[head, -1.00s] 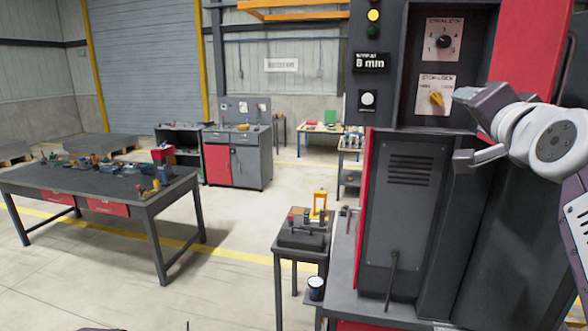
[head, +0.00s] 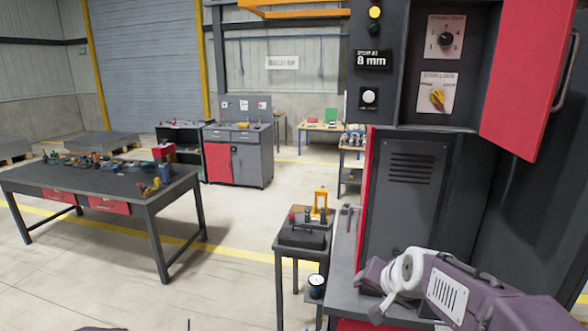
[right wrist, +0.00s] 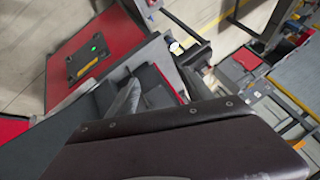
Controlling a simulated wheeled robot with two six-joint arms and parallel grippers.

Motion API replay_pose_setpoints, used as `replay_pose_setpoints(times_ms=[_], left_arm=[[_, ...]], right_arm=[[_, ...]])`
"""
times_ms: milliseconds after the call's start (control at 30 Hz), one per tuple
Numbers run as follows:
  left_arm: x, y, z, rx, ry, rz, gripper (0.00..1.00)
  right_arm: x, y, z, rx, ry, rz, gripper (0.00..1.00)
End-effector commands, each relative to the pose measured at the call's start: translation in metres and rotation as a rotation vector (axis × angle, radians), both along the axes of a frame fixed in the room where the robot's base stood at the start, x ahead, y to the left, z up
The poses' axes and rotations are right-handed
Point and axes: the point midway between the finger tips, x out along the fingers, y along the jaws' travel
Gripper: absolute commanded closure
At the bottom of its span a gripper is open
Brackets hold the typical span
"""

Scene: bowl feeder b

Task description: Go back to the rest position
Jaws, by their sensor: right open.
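My right gripper (head: 368,297) is low at the bottom right of the head view, in front of the machine's base and below its control panel. It is open with nothing between its fingers. In the right wrist view its two fingers (right wrist: 163,95) stand apart, and my dark wrist fills the lower part. The machine (head: 410,185) has a dial (head: 446,39) and a yellow selector knob (head: 437,97), both clear of the gripper. Its red door (head: 528,80) hangs open at the upper right. My left gripper does not show.
A small stand (head: 301,252) with a dark fixture stands left of the machine. A small cup (head: 316,286) is beside it. A long workbench (head: 110,182) with loose parts is at the left. A red and grey cabinet (head: 238,160) stands behind. The floor between is free.

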Motion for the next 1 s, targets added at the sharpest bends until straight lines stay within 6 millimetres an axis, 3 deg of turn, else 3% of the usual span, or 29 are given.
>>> replay_pose_setpoints(times_ms=[33, 100, 200, 300, 400, 1000], left_arm=[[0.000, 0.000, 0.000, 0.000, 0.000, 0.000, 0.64], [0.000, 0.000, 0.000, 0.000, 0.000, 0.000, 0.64], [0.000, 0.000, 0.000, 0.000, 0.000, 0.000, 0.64], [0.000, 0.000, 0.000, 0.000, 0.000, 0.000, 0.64], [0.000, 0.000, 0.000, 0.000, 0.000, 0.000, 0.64], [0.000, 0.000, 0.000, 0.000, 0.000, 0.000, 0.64]], right_arm=[[-0.026, 0.008, -0.041, -0.032, 0.105, 0.055, 0.41], [-0.066, 0.014, -0.090, -0.083, 0.237, 0.139, 0.41], [-0.124, 0.014, -0.139, -0.143, 0.399, 0.250, 0.41], [-0.170, 0.009, -0.167, -0.186, 0.507, 0.340, 0.41], [-0.196, 0.005, -0.179, -0.224, 0.560, 0.424, 0.41], [-0.191, 0.004, -0.177, -0.248, 0.546, 0.471, 0.41]])
